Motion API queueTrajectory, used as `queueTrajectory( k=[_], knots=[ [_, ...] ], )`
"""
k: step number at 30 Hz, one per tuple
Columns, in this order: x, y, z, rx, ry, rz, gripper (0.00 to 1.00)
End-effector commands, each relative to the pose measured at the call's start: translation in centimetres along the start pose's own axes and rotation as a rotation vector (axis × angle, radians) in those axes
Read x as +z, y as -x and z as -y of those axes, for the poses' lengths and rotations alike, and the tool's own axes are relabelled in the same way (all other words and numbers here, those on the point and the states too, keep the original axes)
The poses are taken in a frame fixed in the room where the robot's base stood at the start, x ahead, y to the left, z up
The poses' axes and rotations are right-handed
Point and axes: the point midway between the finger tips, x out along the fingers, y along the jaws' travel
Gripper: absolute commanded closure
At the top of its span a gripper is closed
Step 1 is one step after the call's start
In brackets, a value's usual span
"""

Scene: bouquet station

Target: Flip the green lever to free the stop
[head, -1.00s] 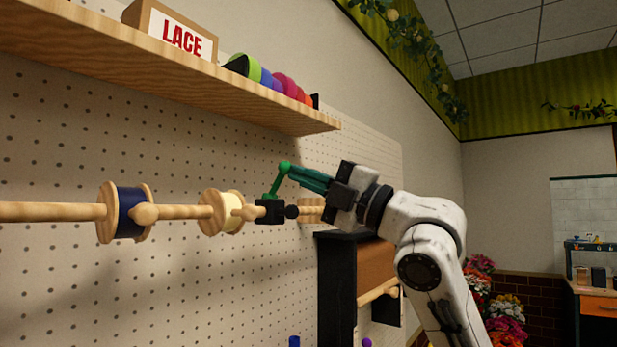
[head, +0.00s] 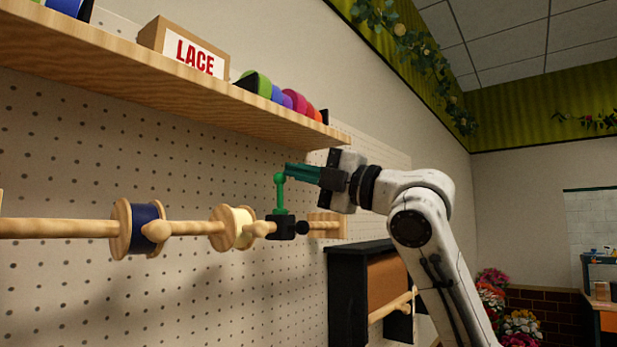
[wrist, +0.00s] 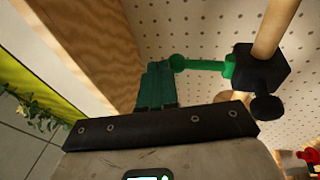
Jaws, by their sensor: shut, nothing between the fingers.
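The green lever (head: 280,192) rises nearly upright from a black stop block (head: 283,227) on the wooden rod. In the wrist view the lever (wrist: 202,65) sticks out sideways from the block (wrist: 262,72), its round knob beside my fingertips. My gripper (head: 289,172) is shut and empty, its teal fingers pointing left at the lever's knob. The fingertips (wrist: 157,68) look to touch the knob or lie right against it; I cannot tell which. The block has a black round knob on its right side.
The rod (head: 60,228) carries a navy spool (head: 143,228) and a cream spool (head: 238,227) left of the block. A wooden shelf (head: 180,92) with a LACE box (head: 183,47) overhangs above. A black-sided unit (head: 342,295) stands below right.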

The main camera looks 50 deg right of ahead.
Motion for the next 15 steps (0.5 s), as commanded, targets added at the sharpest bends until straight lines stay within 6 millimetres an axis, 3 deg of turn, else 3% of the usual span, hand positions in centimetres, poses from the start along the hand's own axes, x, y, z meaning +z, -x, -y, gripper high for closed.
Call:
queueTrajectory(
  k=[15],
  knots=[
    [0.5, -2.7, -0.2, 0.002, 0.002, 0.0, 1.0]
  ],
)
